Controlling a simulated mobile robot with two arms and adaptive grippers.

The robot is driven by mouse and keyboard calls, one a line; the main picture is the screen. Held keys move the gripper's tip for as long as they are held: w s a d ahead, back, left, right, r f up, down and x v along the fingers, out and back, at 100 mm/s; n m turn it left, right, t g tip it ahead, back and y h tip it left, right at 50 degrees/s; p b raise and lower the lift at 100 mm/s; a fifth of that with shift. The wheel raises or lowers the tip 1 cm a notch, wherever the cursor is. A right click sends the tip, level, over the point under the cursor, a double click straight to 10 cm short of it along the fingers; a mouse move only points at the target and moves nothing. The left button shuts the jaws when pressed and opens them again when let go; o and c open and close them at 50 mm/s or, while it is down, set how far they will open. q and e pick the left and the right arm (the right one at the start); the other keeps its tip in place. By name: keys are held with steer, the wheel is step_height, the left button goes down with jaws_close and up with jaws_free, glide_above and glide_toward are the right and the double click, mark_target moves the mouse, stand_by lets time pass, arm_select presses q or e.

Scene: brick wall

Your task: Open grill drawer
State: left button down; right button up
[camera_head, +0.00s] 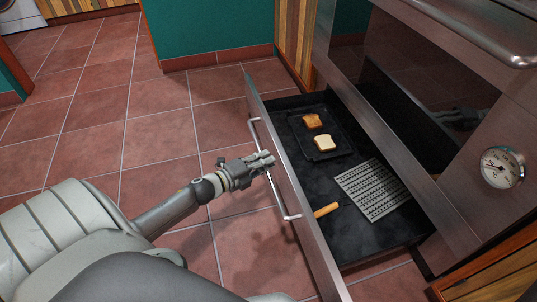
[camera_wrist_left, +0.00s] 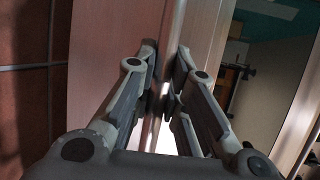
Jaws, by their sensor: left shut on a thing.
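The grill drawer (camera_head: 290,190) is pulled well out of the steel oven (camera_head: 440,130). Its front panel carries a long metal bar handle (camera_head: 284,196). My left gripper (camera_head: 266,160) reaches in from the left and is at the handle's middle. In the left wrist view, the fingers (camera_wrist_left: 164,92) close on the handle bar (camera_wrist_left: 150,132) in front of the drawer's front panel (camera_wrist_left: 100,60). My right gripper is not in view.
Inside the drawer are a dark tray (camera_head: 325,143) with two bread slices (camera_head: 313,121), a perforated metal grate (camera_head: 373,189) and a wooden handle (camera_head: 326,210). A dial gauge (camera_head: 502,167) is on the oven front. Tiled floor (camera_head: 100,120) lies clear to the left.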

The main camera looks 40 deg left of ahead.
arm_select(q)
steer(key=shift+s, duration=0.1)
steer(key=c, duration=1.7)
jaws_free()
steer(key=v, duration=1.2)
